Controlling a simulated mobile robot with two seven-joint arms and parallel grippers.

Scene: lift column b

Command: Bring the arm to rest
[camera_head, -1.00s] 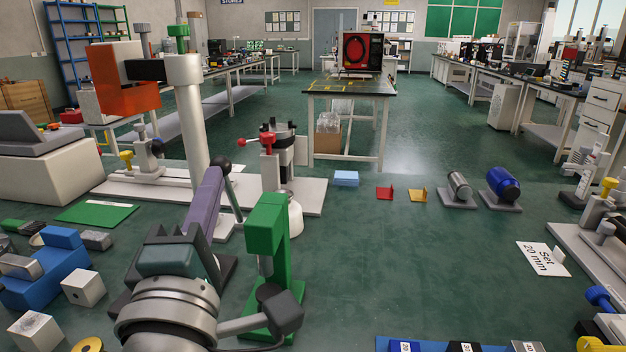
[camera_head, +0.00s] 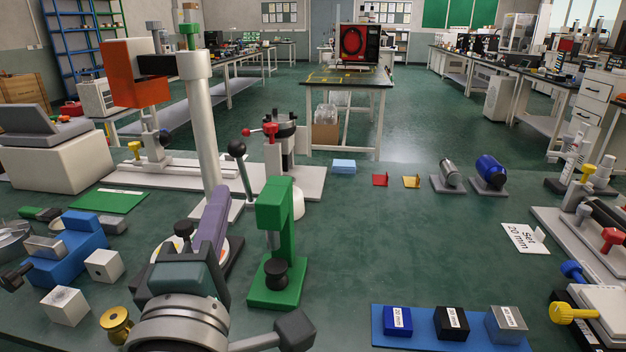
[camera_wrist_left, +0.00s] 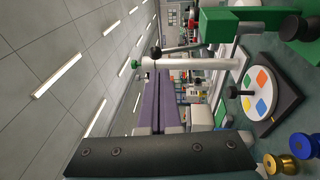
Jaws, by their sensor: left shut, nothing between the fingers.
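My left arm enters at the bottom left of the head view. Its purple-fingered gripper (camera_head: 214,205) points away over the bench, with the fingers together and nothing between them. In the head view it stands left of a green press (camera_head: 275,235) and overlaps a round dial plate on a dark base (camera_head: 234,262), partly hidden behind it. In the left wrist view the purple fingers (camera_wrist_left: 155,85) lie side by side, and the plate with coloured patches (camera_wrist_left: 257,95) is to their right, apart from them. My right gripper is not in view.
A white column stand (camera_head: 198,120) with an orange block (camera_head: 133,72) rises behind the gripper. A blue vice (camera_head: 65,250) and metal blocks lie left. A blue tray (camera_head: 420,333) with three blocks is at the front right.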

